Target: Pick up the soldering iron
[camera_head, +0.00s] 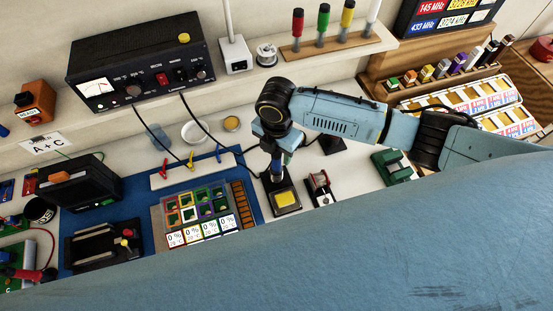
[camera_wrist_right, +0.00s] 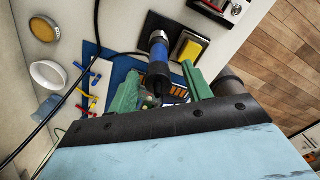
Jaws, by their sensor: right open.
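The soldering iron has a blue grip and dark ends. In the head view the iron (camera_head: 276,166) stands upright at its black stand (camera_head: 285,209), which holds a yellow sponge. In the right wrist view the iron (camera_wrist_right: 159,51) is seen from above, beside the yellow sponge (camera_wrist_right: 190,48). My right gripper (camera_wrist_right: 162,82) is open, its two green fingers on either side of the iron's near end. I cannot tell whether they touch it. In the head view my right gripper (camera_head: 275,143) is just above the stand, its fingers mostly hidden. My left gripper is not in view.
A blue mat (camera_head: 140,240) with a parts grid (camera_head: 157,222) lies to the left. A black power supply (camera_head: 140,60) is behind, with cables hanging forward.

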